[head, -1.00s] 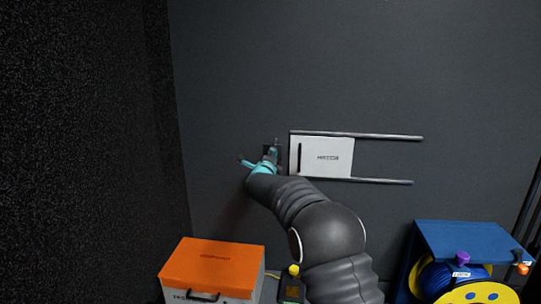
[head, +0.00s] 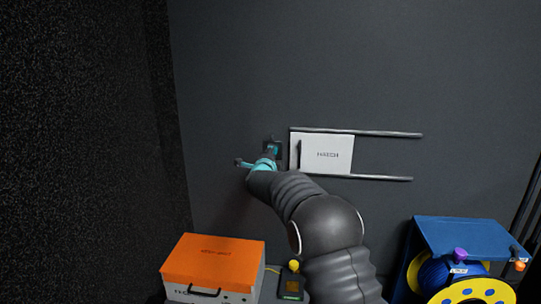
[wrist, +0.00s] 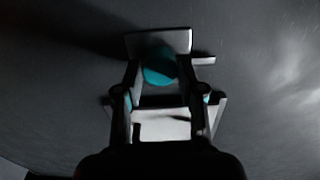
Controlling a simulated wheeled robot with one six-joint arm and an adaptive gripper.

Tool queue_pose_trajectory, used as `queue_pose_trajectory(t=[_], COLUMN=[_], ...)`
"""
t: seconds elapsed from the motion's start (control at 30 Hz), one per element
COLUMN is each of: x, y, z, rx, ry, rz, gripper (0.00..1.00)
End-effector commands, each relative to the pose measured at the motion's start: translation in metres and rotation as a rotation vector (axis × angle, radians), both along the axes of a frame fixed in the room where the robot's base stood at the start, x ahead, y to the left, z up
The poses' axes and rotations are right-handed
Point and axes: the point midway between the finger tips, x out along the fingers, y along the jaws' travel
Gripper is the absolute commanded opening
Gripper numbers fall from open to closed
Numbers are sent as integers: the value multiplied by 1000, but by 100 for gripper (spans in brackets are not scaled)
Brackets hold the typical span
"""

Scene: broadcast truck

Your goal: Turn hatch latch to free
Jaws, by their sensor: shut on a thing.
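The hatch latch is a small teal knob (wrist: 158,66) on a plate fixed to the dark wall. In the head view the dark latch plate (head: 281,145) shows just left of the white hatch panel (head: 325,154), and my gripper covers most of it. My gripper (head: 271,149) reaches the latch from below. In the wrist view the two fingers of my gripper (wrist: 160,75) stand on either side of the teal knob, closed on it. The exact angle of the latch is hard to tell. The white hatch panel also shows between the fingers in the wrist view (wrist: 165,125).
Two horizontal rails (head: 385,134) run above and below the hatch panel, extending right. An orange-topped case (head: 212,262) stands below left. A small dark device (head: 291,285) is beside it. A blue stand (head: 470,236) with a yellow-sided reel (head: 468,291) is at lower right.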

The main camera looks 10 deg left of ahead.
Motion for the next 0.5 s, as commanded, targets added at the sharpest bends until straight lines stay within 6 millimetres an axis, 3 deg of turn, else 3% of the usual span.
queue_pose_trajectory(t=[0.03,0.1,0.5], x=[0,0,-3], y=[1,1,-1], z=[0,0,0], rx=[-1,-1,1], ry=[1,1,0], rz=[1,1,-1], gripper=[46,64,64])
